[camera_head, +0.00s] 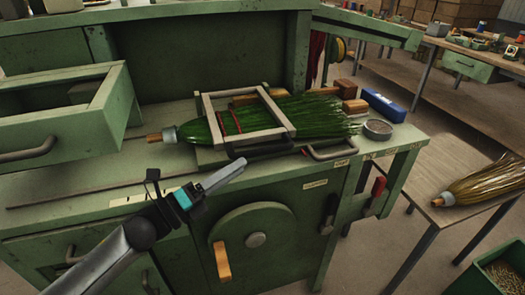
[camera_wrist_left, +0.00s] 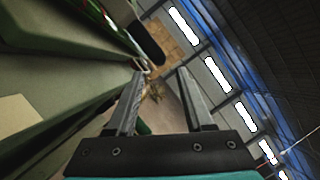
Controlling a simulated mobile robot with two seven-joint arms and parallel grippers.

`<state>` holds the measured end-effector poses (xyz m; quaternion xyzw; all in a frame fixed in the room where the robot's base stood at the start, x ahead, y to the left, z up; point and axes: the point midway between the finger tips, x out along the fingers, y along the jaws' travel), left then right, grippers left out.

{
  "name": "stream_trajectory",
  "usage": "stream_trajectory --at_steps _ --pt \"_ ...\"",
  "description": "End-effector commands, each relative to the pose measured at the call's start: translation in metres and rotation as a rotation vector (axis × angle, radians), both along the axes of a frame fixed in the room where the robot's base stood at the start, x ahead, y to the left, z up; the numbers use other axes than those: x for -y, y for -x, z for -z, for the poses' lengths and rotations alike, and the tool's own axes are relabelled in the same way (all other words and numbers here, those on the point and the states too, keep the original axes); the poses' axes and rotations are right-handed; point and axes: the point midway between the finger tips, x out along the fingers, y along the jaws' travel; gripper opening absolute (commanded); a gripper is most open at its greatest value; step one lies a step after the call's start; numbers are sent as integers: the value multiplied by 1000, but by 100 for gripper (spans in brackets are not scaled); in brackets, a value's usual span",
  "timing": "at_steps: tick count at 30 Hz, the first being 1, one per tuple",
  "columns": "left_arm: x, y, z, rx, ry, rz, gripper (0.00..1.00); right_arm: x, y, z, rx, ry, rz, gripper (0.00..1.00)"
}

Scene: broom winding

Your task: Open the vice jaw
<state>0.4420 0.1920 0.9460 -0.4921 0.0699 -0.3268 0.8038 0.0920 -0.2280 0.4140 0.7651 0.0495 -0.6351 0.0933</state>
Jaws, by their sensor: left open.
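A green broom (camera_head: 290,112) lies on the green workbench, its bristles pointing right. A pale rectangular frame (camera_head: 207,112), which looks like the vice jaw, lies across the broom's head; I cannot tell how tightly it presses. A metal loop handle (camera_head: 333,153) sits at the bench's front edge, to the right of my left gripper. My left gripper (camera_head: 238,168) is in front of the bench edge, below and apart from the frame. In the left wrist view its two fingers (camera_wrist_left: 160,76) stand apart with nothing between them. My right gripper is not in view.
An open drawer (camera_head: 60,122) juts out at the left. A round wheel with a wooden handle (camera_head: 222,262) is on the bench front. A round tin (camera_head: 378,129) and a blue box (camera_head: 384,105) stand at the right. Another broom (camera_head: 485,183) lies on a side table.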

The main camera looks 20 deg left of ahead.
Motion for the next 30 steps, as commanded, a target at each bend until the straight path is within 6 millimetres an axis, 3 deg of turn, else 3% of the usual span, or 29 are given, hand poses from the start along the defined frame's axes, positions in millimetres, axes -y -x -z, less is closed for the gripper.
stream_trajectory --at_steps 15,30 --pt "41 -53 -15 0 2 0 52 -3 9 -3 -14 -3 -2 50" --pt "47 -61 -16 -1 0 -1 51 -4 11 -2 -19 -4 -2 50"
